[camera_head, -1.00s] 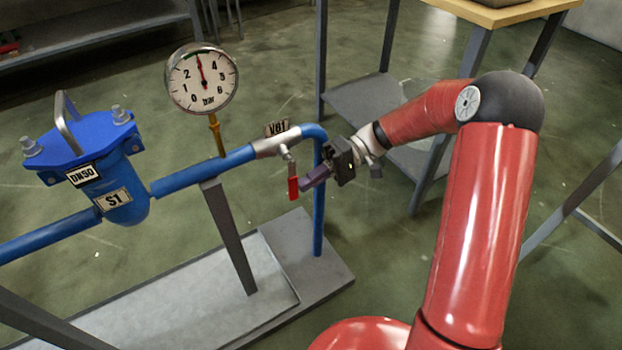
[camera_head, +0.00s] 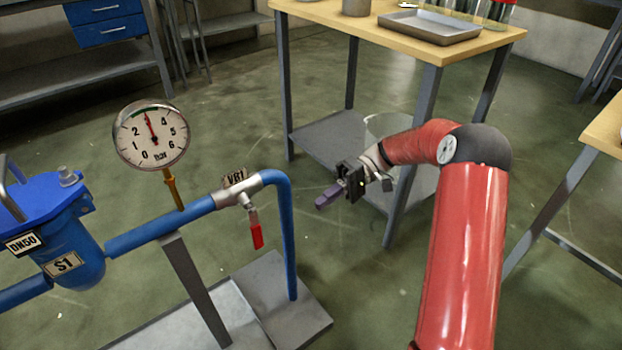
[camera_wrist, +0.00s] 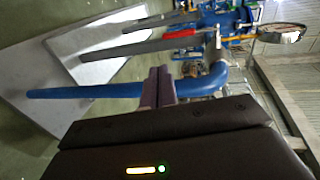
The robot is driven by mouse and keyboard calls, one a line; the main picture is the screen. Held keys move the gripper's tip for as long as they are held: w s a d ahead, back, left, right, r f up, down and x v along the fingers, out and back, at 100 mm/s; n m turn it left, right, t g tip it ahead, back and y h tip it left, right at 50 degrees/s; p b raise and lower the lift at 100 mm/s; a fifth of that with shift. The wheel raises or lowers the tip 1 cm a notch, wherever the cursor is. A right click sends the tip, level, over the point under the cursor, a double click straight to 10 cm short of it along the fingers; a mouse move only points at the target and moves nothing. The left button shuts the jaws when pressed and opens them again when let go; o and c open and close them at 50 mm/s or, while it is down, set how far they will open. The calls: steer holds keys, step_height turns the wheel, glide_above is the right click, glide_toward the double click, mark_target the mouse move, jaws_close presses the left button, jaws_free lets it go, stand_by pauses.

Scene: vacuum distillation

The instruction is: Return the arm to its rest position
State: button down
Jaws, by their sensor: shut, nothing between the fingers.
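My gripper (camera_head: 327,197) is shut and empty, with its purple fingers together, in the air right of the blue pipe (camera_head: 290,240). The fingers also show side by side in the wrist view (camera_wrist: 158,87), with the pipe beyond them. A clear gap lies between my fingers and the handle. In the wrist view the red handle (camera_wrist: 140,45) is farther off than the fingers.
The gauge (camera_head: 151,135) and the blue strainer S1 (camera_head: 70,245) stand on the left. A wooden-topped table (camera_head: 345,12) with a metal tray (camera_head: 430,27) is behind my arm, its lower shelf (camera_head: 330,140) near my gripper. Another table (camera_head: 605,130) is at right.

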steer(key=s+d+r+m+t+h, duration=0.2)
steer(key=s+d+r+t+h, duration=0.1)
steer(key=s, duration=0.5)
steer(key=s+d+r+m+t+h+p, duration=0.1)
steer(key=s+d+r+m+t+h, duration=0.1)
steer(key=s+r+t+h, duration=0.3)
steer(key=s+d+r+m+t+h, duration=0.2)
steer(key=s+d+r+t+h, duration=0.2)
steer(key=s, duration=0.7)
steer(key=shift+r+m+t+h+p, duration=0.4)
steer(key=shift+r+t, duration=0.35)
steer(key=shift+t, duration=0.35)
